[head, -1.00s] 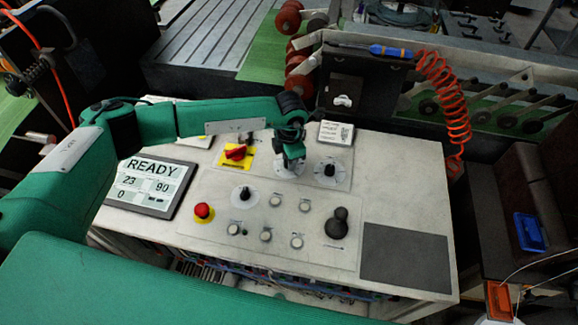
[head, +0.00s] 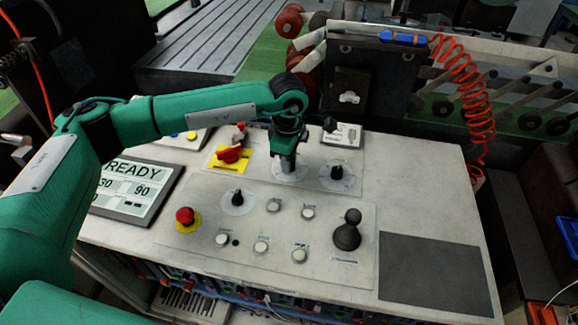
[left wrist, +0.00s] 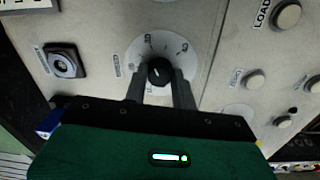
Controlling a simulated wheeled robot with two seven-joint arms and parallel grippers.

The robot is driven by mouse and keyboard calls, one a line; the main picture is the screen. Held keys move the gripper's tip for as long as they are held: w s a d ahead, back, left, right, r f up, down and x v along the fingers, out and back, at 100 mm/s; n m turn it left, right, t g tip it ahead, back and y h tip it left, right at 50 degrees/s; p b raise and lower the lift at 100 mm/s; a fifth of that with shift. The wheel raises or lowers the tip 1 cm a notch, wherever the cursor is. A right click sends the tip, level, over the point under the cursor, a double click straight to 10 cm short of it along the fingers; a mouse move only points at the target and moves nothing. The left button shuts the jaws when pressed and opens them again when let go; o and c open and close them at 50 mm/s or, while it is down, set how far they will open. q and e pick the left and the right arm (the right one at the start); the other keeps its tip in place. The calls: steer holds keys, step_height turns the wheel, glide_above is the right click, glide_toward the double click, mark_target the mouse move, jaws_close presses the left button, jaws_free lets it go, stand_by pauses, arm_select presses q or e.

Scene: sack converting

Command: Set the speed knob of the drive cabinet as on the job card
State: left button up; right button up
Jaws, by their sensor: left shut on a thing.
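My left gripper (head: 287,166) reaches down from above onto a knob on the top panel of the drive cabinet (head: 405,200). In the left wrist view its two fingers (left wrist: 159,88) are shut on the sides of this black knob (left wrist: 158,70), which sits on a white dial (left wrist: 143,48) with printed marks. The knob's pointer is partly hidden. In the head view the gripper covers the knob; only its dial's edge shows. The display (head: 135,187) reads READY, 30 and 90.
Other black knobs (head: 337,171) (head: 237,197), a red button (head: 186,216), a red switch on yellow (head: 230,155), a black lever (head: 347,232) and several white buttons (head: 261,246) crowd the panel. A dark mat (head: 433,272) lies bare at the right.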

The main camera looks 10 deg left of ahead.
arm_select(q)
steer(key=shift+m, duration=0.3)
steer(key=shift+r, duration=0.1)
steer(key=o, duration=1)
arm_select(e)
steer(key=shift+w+f, duration=0.25)
steer(key=shift+w, duration=0.1)
